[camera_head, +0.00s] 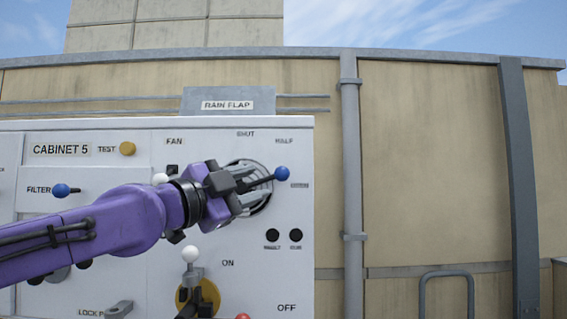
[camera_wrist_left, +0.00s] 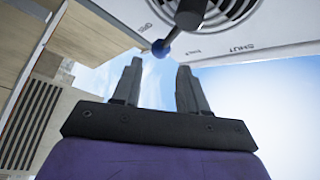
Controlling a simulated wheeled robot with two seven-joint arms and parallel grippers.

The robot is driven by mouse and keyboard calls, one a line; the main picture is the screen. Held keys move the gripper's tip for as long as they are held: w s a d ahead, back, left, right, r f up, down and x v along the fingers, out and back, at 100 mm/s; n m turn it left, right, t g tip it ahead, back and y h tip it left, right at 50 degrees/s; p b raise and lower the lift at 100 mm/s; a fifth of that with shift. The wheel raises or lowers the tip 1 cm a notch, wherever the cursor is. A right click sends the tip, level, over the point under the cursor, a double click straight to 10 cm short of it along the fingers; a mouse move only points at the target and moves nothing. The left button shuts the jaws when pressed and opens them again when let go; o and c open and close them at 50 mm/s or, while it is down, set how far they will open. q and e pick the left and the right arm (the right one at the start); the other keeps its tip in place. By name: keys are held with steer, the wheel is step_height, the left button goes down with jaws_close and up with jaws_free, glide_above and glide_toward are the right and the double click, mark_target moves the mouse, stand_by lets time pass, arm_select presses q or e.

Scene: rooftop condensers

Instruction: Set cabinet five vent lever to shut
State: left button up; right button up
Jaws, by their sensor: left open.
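The vent lever (camera_head: 262,181) has a dark shaft and a blue ball knob (camera_head: 282,173) on the white cabinet five (camera_head: 232,145). It points right and slightly up, beside a small blurred label, with HALF and SHUT marked further up. A round grille behind it is partly hidden by my left gripper (camera_head: 258,190). That gripper is open, in front of the dial. In the left wrist view, the blue knob (camera_wrist_left: 160,47) shows just beyond the gap between the open fingertips (camera_wrist_left: 158,66), near the OPEN marking. I cannot tell whether they touch. My right gripper is not in view.
A white-knobbed lever (camera_head: 190,254) stands below my left arm by ON and OFF marks. A blue FILTER knob (camera_head: 61,190) and yellow TEST button (camera_head: 127,148) are at left. A grey pipe (camera_head: 351,200) runs up the wall right of the cabinet.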

mark_target(278, 174)
arm_select(q)
steer(key=w+d+r+p, duration=0.1)
steer(key=p, duration=0.1)
steer(key=w+d+r+p, duration=0.1)
steer(key=d+p, duration=0.1)
steer(key=shift+w+d+r, duration=0.1)
steer(key=shift+w+r, duration=0.1)
steer(key=shift+w, duration=0.15)
steer(key=w+d, duration=0.1)
steer(key=w+p, duration=0.1)
steer(key=w, duration=0.1)
steer(key=w+d+p, duration=0.1)
steer(key=shift+w+d+f, duration=0.1)
steer(key=shift+w+d, duration=0.1)
steer(key=shift+d, duration=0.15)
steer(key=shift+s, duration=0.35)
steer(key=shift+c, duration=0.6)
steer(key=shift+a, duration=0.1)
jaws_close()
